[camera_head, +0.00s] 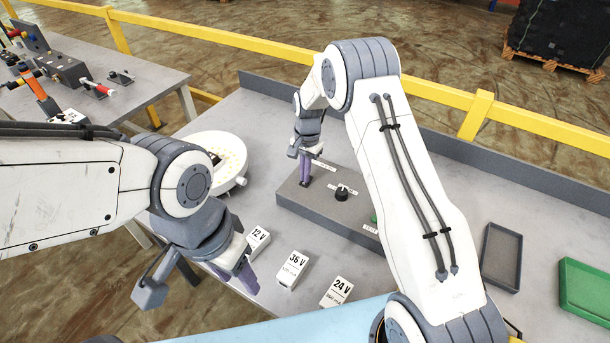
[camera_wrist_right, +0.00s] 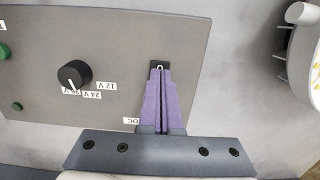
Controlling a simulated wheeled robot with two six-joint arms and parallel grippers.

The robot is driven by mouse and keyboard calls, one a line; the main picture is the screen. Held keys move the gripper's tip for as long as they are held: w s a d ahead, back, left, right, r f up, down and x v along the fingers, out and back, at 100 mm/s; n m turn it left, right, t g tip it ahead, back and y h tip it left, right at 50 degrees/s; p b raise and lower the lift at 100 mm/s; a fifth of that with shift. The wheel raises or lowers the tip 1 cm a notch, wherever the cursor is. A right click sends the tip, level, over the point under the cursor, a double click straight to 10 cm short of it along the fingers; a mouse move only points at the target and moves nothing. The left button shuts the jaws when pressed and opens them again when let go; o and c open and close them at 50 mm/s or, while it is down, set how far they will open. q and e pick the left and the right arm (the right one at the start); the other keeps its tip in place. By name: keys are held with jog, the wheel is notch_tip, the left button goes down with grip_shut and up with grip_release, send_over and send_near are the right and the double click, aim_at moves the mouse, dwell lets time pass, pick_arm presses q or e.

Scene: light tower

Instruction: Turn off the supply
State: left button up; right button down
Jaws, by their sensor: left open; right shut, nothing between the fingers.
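The supply is a flat grey box (camera_head: 312,205) on the table, also filling much of the right wrist view (camera_wrist_right: 115,40). It has a black dial (camera_head: 341,192) with voltage labels around it; the dial also shows in the right wrist view (camera_wrist_right: 74,74). A small black switch with a light tip (camera_wrist_right: 159,66) sits near one end. My right gripper (camera_head: 304,183) is shut and empty, pointing down at the switch; its purple fingertips (camera_wrist_right: 160,72) are at the switch, contact unclear. My left gripper (camera_head: 238,278) is open beside the 12 V block.
White blocks marked 12 V (camera_head: 258,240), 36 V (camera_head: 291,270) and 24 V (camera_head: 337,292) stand in front of the supply. A dark tray (camera_head: 501,258) and green tray (camera_head: 586,290) lie right.

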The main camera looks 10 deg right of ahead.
jog(key=shift+w+d, duration=0.1)
jog(key=shift+w, duration=0.05)
jog(key=shift+r, duration=0.15)
jog(key=shift+r+p, duration=0.3)
jog(key=shift+p, duration=0.05)
jog(key=r+p, duration=0.3)
jog(key=r, duration=0.1)
jog(key=shift+s+r, duration=0.15)
jog(key=shift+s, duration=0.05)
jog(key=shift+s+a+r+b, duration=0.1)
jog(key=shift+a+r+b, duration=0.2)
jog(key=shift+b, duration=0.6)
notch_tip(320, 180, up, 7)
jog(key=b, duration=0.2)
send_over(302, 185)
jog(key=shift+r, duration=0.6)
